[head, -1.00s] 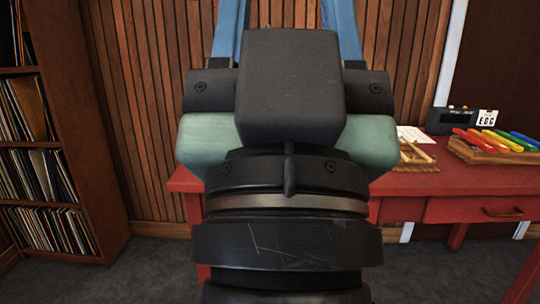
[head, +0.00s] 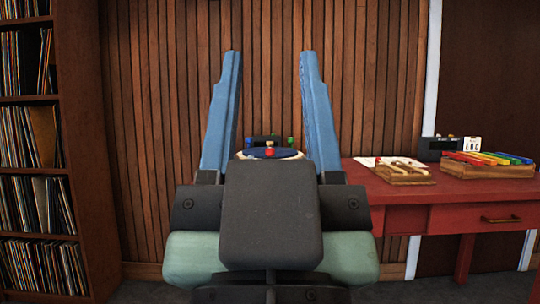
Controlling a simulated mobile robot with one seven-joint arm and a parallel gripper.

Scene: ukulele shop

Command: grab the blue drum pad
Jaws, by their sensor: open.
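A round pad with a blue top and pale rim, which looks like the blue drum pad (head: 288,153), shows between my fingers in the head view, on the far side of my gripper's dark body. Only its upper part shows; the body hides the rest. My gripper (head: 269,62) is open and empty, with its two long blue fingers pointing up in the picture, one on each side of the pad. I cannot tell how far the pad is beyond the fingers.
Small red, green and blue knobs, one of them red (head: 270,152), show around the pad. The red table (head: 450,217) holds a wooden piece (head: 402,176), a rainbow xylophone (head: 487,161) and a dark device (head: 437,148). A record shelf (head: 84,150) stands left.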

